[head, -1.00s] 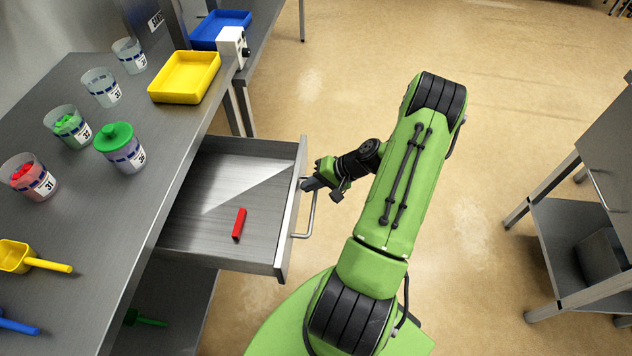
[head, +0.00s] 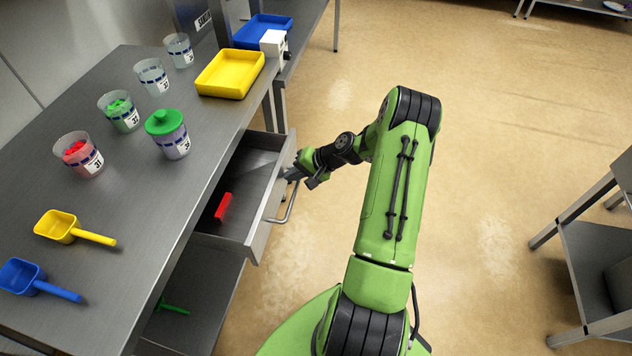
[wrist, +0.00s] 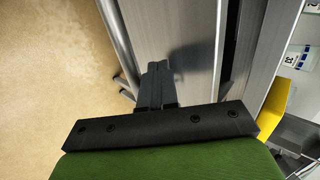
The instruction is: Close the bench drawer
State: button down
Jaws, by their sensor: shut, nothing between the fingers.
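The bench drawer (head: 262,212) is partly open and sticks out from the steel bench (head: 120,130). A red block (head: 223,207) lies inside it. The drawer's bar handle (head: 287,205) is on its front. My gripper (head: 290,174) is shut and empty, with its fingertips at the drawer front near the far end of the handle. In the wrist view my closed fingers (wrist: 157,75) point at the drawer's front panel (wrist: 180,30) and seem to touch it; the exact contact is hard to tell. The handle (wrist: 122,50) shows left of the fingers.
Several labelled cups, a green-lidded cup (head: 168,135), a yellow tray (head: 230,74), a yellow scoop (head: 70,229) and a blue scoop (head: 35,281) stand on the bench. A steel cart (head: 590,260) is at the right. The floor between is clear.

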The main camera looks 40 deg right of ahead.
jog(key=b, duration=0.1)
send_over(244, 179)
jog(key=shift+s+d, duration=0.25)
jog(key=shift+d, duration=0.1)
jog(key=shift+w+a+r, duration=0.1)
jog(key=shift+w+a, duration=0.05)
jog(key=shift+w+a+r, duration=0.1)
jog(key=shift+r, duration=0.1)
